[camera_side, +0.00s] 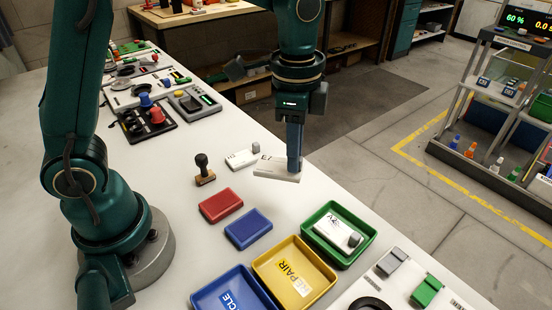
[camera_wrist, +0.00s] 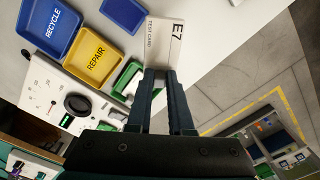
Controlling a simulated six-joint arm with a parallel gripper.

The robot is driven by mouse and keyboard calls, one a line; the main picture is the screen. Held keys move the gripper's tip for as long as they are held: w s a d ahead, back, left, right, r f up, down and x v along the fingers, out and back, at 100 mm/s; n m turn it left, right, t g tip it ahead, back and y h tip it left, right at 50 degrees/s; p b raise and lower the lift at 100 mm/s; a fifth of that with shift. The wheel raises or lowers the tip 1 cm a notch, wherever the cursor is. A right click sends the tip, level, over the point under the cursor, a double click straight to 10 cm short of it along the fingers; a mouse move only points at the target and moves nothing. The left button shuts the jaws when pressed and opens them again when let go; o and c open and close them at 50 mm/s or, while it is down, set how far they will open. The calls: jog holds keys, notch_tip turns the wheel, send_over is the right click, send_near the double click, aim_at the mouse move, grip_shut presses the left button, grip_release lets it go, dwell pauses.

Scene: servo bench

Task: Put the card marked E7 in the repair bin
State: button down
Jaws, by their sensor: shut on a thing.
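The white card marked E7 (camera_wrist: 164,40) is between the fingertips of my gripper (camera_wrist: 160,74) in the wrist view. My gripper (camera_side: 294,165) is shut on the card (camera_side: 277,172), which it holds near the far edge of the bench in the side view. The yellow bin marked REPAIR (camera_side: 295,275) stands on the bench in front of the gripper. It also shows in the wrist view (camera_wrist: 93,58). The card is apart from this bin. No contents show in the repair bin.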

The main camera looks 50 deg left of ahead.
jog(key=s+d+f+m, duration=0.2)
jog(key=s+d+m, duration=0.65)
jog(key=d, duration=0.45)
jog(key=shift+n, duration=0.45)
jog(key=shift+d+f, duration=0.15)
jog(key=shift+f, duration=3.15)
jog(key=shift+f, duration=0.2)
jog(key=c, duration=0.7)
grip_release()
jog(key=shift+c, duration=1.6)
jog(key=shift+r, duration=0.1)
